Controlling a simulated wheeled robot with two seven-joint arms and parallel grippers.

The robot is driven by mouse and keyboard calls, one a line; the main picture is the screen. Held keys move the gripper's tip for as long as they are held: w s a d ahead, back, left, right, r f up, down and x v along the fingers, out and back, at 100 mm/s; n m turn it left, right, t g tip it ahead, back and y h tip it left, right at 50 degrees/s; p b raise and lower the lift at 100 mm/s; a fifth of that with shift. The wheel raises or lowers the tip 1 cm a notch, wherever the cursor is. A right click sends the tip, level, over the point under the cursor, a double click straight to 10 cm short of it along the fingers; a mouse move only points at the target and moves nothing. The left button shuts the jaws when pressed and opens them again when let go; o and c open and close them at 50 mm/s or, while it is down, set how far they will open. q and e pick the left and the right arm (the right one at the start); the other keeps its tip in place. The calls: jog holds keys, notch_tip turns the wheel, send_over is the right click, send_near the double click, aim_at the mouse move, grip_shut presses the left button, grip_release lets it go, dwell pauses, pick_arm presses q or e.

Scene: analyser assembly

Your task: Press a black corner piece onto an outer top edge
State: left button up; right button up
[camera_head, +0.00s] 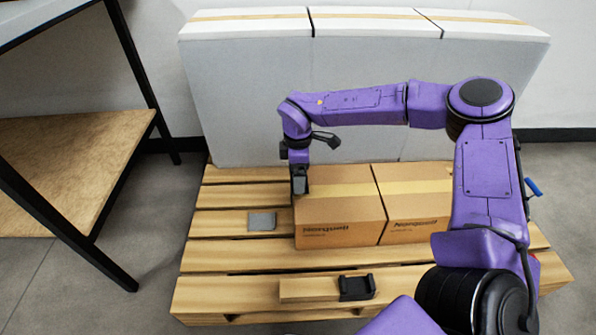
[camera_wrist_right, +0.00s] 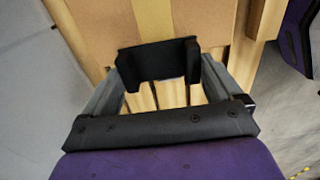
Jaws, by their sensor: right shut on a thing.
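Two cardboard boxes stand side by side on the pallet, a left box (camera_head: 340,215) and a right box (camera_head: 416,208), each with a tape strip along its top. My right gripper (camera_head: 299,182) is at the outer left top edge of the left box, pointing down. In the right wrist view its grey fingers are shut on a black corner piece (camera_wrist_right: 160,62), in front of the box edge where the tape (camera_wrist_right: 153,20) ends. I cannot tell whether the piece touches the box. Another black corner piece (camera_head: 357,287) is at the pallet's front. My left gripper is out of view.
The wooden pallet (camera_head: 222,255) has free slats left and front of the boxes. A flat grey piece (camera_head: 262,221) lies left of them, and a wooden block (camera_head: 308,290) lies in front. Large grey wrapped blocks (camera_head: 240,90) stand behind. A black-framed shelf (camera_head: 75,170) is at left.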

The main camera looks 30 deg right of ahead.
jog(key=shift+d+f+b, duration=0.2)
jog(key=shift+f+b, duration=1.3)
jog(key=shift+f, duration=0.85)
jog(key=shift+f+b, duration=0.5)
jog(key=shift+f, duration=0.25)
jog(key=o, duration=0.7)
jog(key=shift+r, duration=0.15)
notch_tip(320, 180, up, 4)
jog(key=p, duration=0.3)
jog(key=shift+a+r+p, duration=0.15)
jog(key=shift+r+p, duration=0.1)
jog(key=shift+p, duration=0.05)
jog(key=shift+r+p, duration=1.3)
jog(key=shift+r, duration=0.3)
